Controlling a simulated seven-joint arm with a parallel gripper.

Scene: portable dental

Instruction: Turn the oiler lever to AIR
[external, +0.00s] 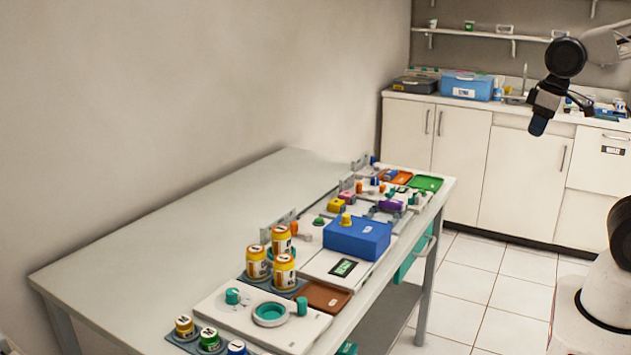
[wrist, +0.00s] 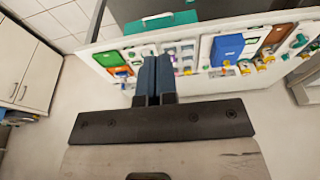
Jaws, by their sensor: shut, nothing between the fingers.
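My gripper (external: 538,125) hangs in the air at the upper right of the external view, well apart from the table. In the wrist view its two dark blue fingers (wrist: 154,65) are together with nothing between them. The oiler lever cannot be told for sure, and no AIR marking is readable. Small orange levers stand on the white panels, one near the table's middle (external: 294,228) and one farther back (external: 359,187). A teal handle (external: 302,306) beside a round teal ring (external: 270,314) sits on the front white panel.
A counter with white cabinets (external: 520,180) stands behind. Tiled floor is open between them.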

